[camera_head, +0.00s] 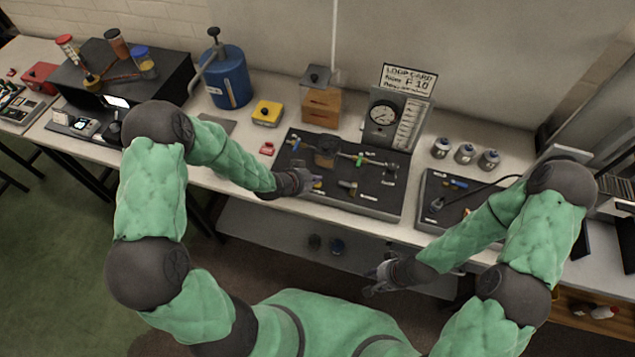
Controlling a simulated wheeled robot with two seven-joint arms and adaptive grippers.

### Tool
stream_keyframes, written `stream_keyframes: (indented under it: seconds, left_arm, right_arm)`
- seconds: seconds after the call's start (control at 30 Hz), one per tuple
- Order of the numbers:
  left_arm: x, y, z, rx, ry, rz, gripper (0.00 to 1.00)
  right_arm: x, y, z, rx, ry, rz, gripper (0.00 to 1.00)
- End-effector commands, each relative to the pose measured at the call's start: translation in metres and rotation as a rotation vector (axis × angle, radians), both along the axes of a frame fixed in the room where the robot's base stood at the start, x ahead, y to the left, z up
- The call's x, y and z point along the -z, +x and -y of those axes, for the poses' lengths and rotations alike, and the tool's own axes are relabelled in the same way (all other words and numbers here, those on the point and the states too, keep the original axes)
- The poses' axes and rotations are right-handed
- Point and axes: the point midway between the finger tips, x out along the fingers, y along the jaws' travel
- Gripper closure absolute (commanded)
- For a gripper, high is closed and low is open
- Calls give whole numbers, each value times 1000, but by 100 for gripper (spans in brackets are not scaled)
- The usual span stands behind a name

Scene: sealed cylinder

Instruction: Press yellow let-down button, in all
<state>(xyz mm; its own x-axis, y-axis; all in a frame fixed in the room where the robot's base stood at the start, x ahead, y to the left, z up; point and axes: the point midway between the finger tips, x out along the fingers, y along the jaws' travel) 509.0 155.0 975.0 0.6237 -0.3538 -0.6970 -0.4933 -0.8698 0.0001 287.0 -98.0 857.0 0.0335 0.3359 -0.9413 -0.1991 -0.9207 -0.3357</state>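A yellow box with a dark round button (267,112) on top stands on the bench, right of the blue cylinder (228,77). I take it to be the yellow let-down button. My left gripper (314,181) is at the front left part of the dark fitting board (384,204), to the right of and nearer than the yellow box, apart from it. Its fingers are too small to tell open or shut. My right gripper (370,283) is in front of the bench, low, with its fingers spread and nothing seen between them.
A gauge panel (396,115) and a card reading F 10 (408,80) stand at the back. Several small silver canisters (465,153) stand to the right. A wooden block stack (321,106) is behind the board. A small red item (267,148) lies before the yellow box.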

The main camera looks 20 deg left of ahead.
Motion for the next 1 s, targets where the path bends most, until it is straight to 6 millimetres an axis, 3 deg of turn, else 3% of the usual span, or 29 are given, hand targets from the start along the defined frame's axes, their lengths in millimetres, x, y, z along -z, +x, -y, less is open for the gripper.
stream_keyframes:
  seconds: [0.5,1.0]
  left_arm:
    - [-8,0,0,0,0,0,100]
    - [-50,0,0,0,0,0,100]
  right_arm:
    - [-5,0,0,0,0,0,60]
    - [-35,0,0,0,0,0,60]
